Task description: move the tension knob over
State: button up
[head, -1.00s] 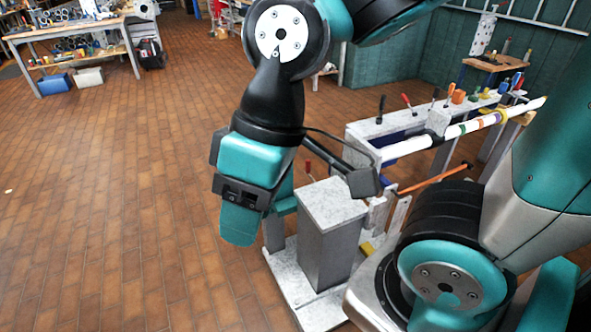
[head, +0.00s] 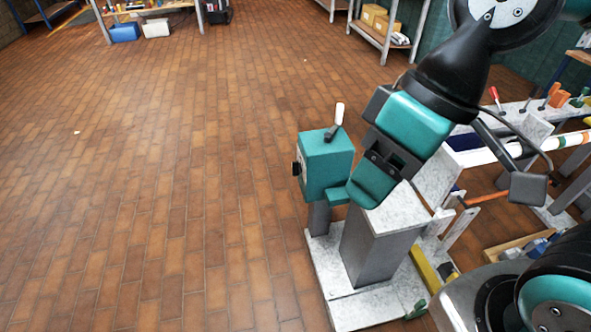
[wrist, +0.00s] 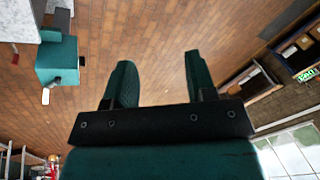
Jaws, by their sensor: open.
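A teal box (head: 325,162) stands on a grey post at the left of the marbled stand. A black knob (head: 296,168) sticks out of its left face, and a lever with a white handle (head: 340,113) rises from its top. I cannot tell which of these is the tension knob. My gripper (head: 362,192) is open, just right of the box in the head picture, and partly covers the stand behind. In the wrist view my open gripper (wrist: 156,58) has only floor between its fingers. The box (wrist: 56,60), black knob (wrist: 82,62) and white handle (wrist: 45,96) show at upper left.
A grey pillar with a marbled top (head: 385,240) stands beside the box. To its right are a white tube with coloured bands (head: 486,156) and several upright tools. Tiled floor (head: 150,200) at left is free. A shelf with cartons (head: 378,22) stands at the back.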

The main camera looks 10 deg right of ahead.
aim_at(297, 169)
jog(key=u, duration=1.4)
jog(key=i, duration=4.4)
jog(key=z, duration=3.95)
